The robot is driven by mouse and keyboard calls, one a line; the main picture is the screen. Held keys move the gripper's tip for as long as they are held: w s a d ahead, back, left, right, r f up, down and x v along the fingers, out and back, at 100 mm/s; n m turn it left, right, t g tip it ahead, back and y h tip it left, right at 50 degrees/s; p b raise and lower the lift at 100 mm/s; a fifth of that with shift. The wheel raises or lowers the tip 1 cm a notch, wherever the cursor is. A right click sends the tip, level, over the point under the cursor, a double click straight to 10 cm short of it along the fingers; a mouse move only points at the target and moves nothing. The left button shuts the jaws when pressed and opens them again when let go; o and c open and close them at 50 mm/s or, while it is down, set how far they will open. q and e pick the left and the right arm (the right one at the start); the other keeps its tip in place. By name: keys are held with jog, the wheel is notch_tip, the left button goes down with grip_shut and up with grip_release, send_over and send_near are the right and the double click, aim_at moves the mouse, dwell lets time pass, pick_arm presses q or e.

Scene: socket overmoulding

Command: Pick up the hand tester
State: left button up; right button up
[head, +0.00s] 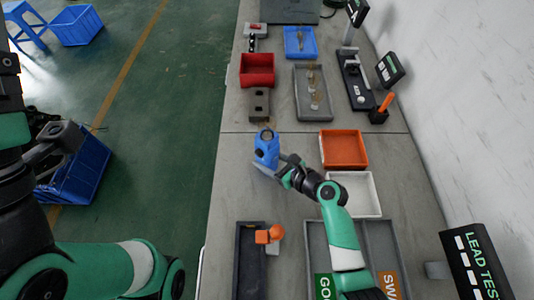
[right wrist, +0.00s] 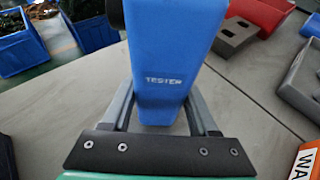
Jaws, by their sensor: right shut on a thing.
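The hand tester (head: 267,148) is a blue block-shaped device with a ring-like top, over the middle left of the grey table in the head view. In the right wrist view its blue body (right wrist: 165,60) stands between the two fingers with the word TESTER facing the camera. My right gripper (head: 283,170) is shut on it, one finger on each side (right wrist: 163,115). I cannot tell whether the tester touches the table. My left arm is at the left of the head view, off the table; its fingertips are not clear.
An orange tray (head: 364,150) and a white tray (head: 374,211) lie right of the tester. A red bin (head: 243,70), a grey two-hole block (head: 259,117) and a grey tray (head: 299,98) stand farther back.

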aim_at(273, 144)
jog(key=shift+r, duration=0.1)
grip_shut()
notch_tip(273, 144, up, 10)
jog(key=p, duration=0.6)
jog(key=o, duration=0.7)
grip_release()
grip_shut()
jog(key=shift+f+b, duration=3.05)
jog(key=shift+f, duration=1.75)
